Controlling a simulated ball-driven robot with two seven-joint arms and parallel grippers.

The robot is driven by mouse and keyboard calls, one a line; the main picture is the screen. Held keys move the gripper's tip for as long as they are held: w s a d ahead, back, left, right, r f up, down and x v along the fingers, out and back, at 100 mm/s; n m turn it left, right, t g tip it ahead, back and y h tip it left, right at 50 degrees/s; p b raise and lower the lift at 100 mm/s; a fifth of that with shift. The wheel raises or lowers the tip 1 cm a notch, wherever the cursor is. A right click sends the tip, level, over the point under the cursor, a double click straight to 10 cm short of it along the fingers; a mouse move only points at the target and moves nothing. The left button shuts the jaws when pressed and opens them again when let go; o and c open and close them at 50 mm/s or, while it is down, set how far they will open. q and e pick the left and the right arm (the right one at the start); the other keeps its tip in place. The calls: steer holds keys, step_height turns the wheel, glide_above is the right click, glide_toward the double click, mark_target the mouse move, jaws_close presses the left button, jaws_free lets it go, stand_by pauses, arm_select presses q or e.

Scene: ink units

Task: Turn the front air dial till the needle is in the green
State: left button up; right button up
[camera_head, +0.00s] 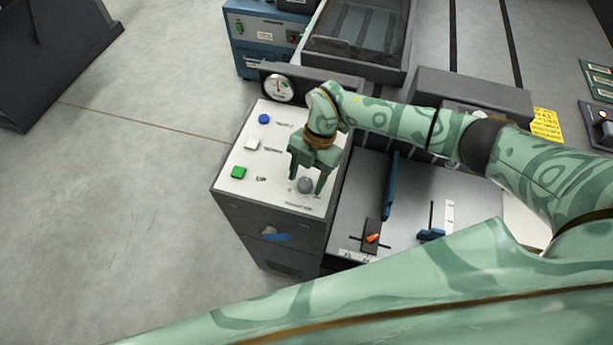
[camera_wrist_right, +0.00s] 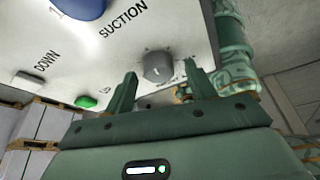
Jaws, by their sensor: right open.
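A grey round dial (camera_head: 305,185) with a pale mark stands at the near right corner of the white control panel (camera_head: 235,180). The dial (camera_wrist_right: 158,68) also shows in the right wrist view. My right gripper (camera_head: 308,182) is over that corner, open, pointing down. In the right wrist view its fingertips (camera_wrist_right: 160,72) appear on either side of the dial, with gaps visible; I cannot tell how far down they reach. A white-faced gauge (camera_head: 279,88) stands behind the panel. It has red and green marks, but its needle is too small to read surely. My left gripper is not visible.
Blue (camera_head: 264,118), white (camera_head: 252,143) and green (camera_head: 238,172) buttons line the panel's left side, with a small switch (camera_head: 261,179) near the green one. A grey machine bed (camera_head: 350,215) lies right of the cabinet. Open floor lies left.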

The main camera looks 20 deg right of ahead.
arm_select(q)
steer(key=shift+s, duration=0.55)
arm_select(e)
steer(key=shift+a+f, duration=0.1)
steer(key=shift+f, duration=0.15)
steer(key=shift+c, duration=0.2)
steer(key=c, duration=0.9)
steer(key=shift+r+m+p, duration=0.2)
steer(key=shift+m+p, duration=0.1)
steer(key=shift+p, duration=0.4)
steer(key=m+t+p, duration=0.1)
steer(key=m+p, duration=0.2)
steer(key=p, duration=0.1)
steer(key=m+t+y+p, duration=0.1)
steer(key=m+p, duration=0.2)
steer(key=p, duration=0.2)
steer(key=shift+s+r, duration=0.1)
steer(key=shift+s, duration=0.1)
arm_select(q)
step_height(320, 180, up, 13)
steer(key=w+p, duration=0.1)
steer(key=p, duration=0.1)
arm_select(e)
steer(key=shift+f+m+t, duration=0.2)
steer(key=shift+m+t, duration=0.4)
steer(key=shift+m, duration=0.4)
steer(key=o, duration=0.9)
